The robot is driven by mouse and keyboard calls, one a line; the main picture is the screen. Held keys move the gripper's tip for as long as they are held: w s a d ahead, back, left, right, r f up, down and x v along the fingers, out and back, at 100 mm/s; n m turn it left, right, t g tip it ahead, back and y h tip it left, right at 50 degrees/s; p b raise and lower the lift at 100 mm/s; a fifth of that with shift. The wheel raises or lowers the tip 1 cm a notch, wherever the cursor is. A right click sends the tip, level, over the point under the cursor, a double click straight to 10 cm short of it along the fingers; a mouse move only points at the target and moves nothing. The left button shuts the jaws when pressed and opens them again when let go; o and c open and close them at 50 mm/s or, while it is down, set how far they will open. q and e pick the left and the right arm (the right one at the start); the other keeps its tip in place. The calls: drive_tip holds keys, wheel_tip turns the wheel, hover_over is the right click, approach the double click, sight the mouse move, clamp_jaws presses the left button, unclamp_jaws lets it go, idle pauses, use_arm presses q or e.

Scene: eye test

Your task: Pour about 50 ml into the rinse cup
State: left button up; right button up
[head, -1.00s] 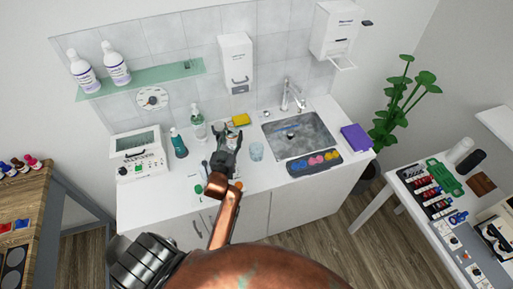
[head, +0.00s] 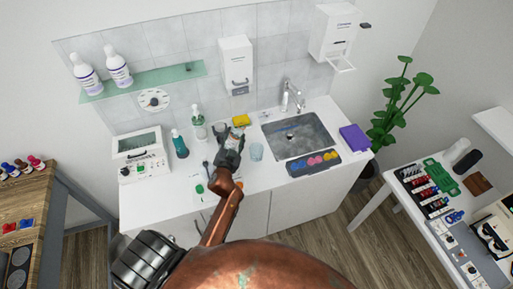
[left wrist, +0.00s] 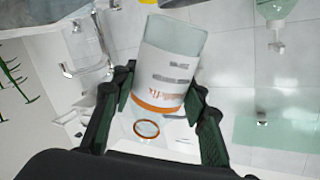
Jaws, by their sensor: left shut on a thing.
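A clear bottle with a white label and orange print (left wrist: 168,75) is in my left gripper (head: 229,149). In the left wrist view the fingers (left wrist: 160,98) are shut on its sides, and an orange ring shows at its near end. In the head view the bottle (head: 235,138) is partly hidden by the gripper. The rinse cup (head: 257,152), clear and bluish, stands on the white counter (head: 262,178) just right of the gripper, apart from it. Its contents are too small to tell. My right gripper is not in view.
The sink (head: 298,136) and a dark tray of coloured pieces (head: 314,163) lie right of the cup. A yellow sponge (head: 241,120) is behind. A teal bottle (head: 179,146), a soap bottle (head: 199,127) and a white device (head: 142,155) stand left. A green cap (head: 199,189) lies in front.

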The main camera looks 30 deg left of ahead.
sight(232, 143)
use_arm(q)
drive_tip(key=shift+w+d+r+m+p, duration=0.1)
drive_tip(key=shift+w+d+m+p, duration=0.15)
drive_tip(key=shift+m+p, duration=0.5)
drive_tip(key=shift+m+g, duration=0.35)
drive_tip(key=shift+g, duration=0.05)
drive_tip(key=m+p, duration=0.1)
drive_tip(key=a+f+m+p, duration=0.1)
drive_tip(key=shift+s+m+g+y, duration=0.3)
drive_tip(key=shift+s+g+y, duration=0.05)
drive_tip(key=shift+g+y, duration=0.05)
drive_tip(key=m+p, duration=0.1)
drive_tip(key=f+m+p, duration=0.1)
drive_tip(key=shift+s+a+g+y+p, duration=0.1)
drive_tip(key=shift+s+g+y+p, duration=0.05)
drive_tip(key=shift+g+y+p, duration=0.2)
drive_tip(key=shift+w+d+f+m+g+y+p, duration=0.25)
drive_tip(key=shift+w+d+m+p, duration=0.1)
drive_tip(key=shift+m, duration=0.55)
drive_tip(key=shift+f+m, duration=0.1)
drive_tip(key=shift+m, duration=0.3)
drive_tip(key=shift+m+y+p, duration=0.3)
drive_tip(key=shift+m+p, duration=0.05)
drive_tip(key=shift+m, duration=0.05)
drive_tip(key=shift+s+a+f, duration=0.1)
drive_tip(key=shift+s+a, duration=0.15)
drive_tip(key=shift+a, duration=0.2)
drive_tip(key=shift+s+a, duration=0.1)
drive_tip(key=shift+a, duration=0.1)
